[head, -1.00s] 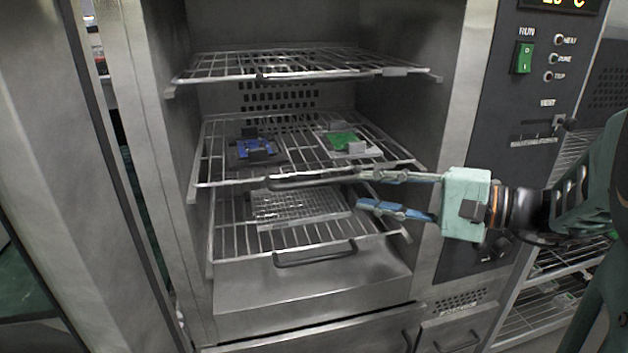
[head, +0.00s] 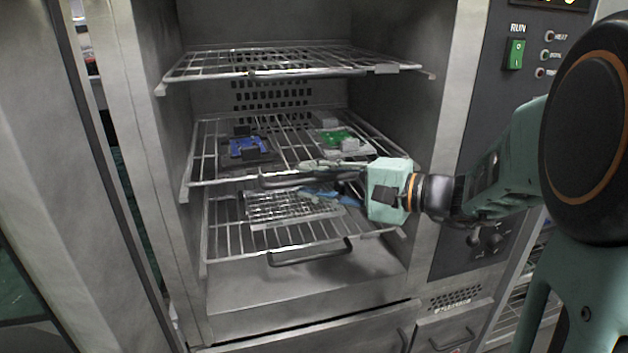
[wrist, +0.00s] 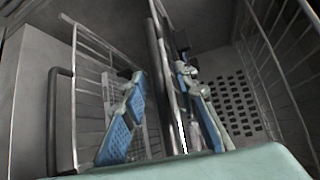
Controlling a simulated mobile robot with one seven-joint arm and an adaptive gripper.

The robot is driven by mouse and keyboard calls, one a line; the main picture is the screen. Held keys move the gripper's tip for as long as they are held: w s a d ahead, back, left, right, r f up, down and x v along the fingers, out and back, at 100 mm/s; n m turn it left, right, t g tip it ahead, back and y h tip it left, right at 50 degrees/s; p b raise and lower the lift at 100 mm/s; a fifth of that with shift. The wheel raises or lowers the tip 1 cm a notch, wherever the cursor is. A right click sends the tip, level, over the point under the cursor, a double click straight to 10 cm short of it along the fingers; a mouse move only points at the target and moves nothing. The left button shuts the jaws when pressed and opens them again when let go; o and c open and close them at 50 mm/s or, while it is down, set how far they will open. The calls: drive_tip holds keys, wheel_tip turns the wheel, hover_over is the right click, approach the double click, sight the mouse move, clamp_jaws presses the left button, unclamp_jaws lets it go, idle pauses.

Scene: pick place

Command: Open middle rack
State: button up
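The middle rack (head: 215,182) is a wire shelf inside the oven, with a dark bar handle (head: 272,181) along its front edge. It carries a blue board (head: 248,147) and a green board (head: 337,138). My gripper (head: 305,179) is at the right part of this handle, one finger above it and one below. In the wrist view my gripper (wrist: 163,108) has its blue-padded fingers apart, with the dark handle bar (wrist: 155,65) running between them. Gaps show beside the bar, so the fingers are not closed on it.
The top rack (head: 215,73) is empty above. The bottom rack (head: 225,240) holds a wire-mesh piece (head: 285,208) and has its own handle (head: 310,253), close below my gripper. The control panel (head: 490,110) and oven frame stand on the right. The open door (head: 40,150) is at the left.

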drive_tip(key=shift+c, duration=0.4)
clamp_jaws()
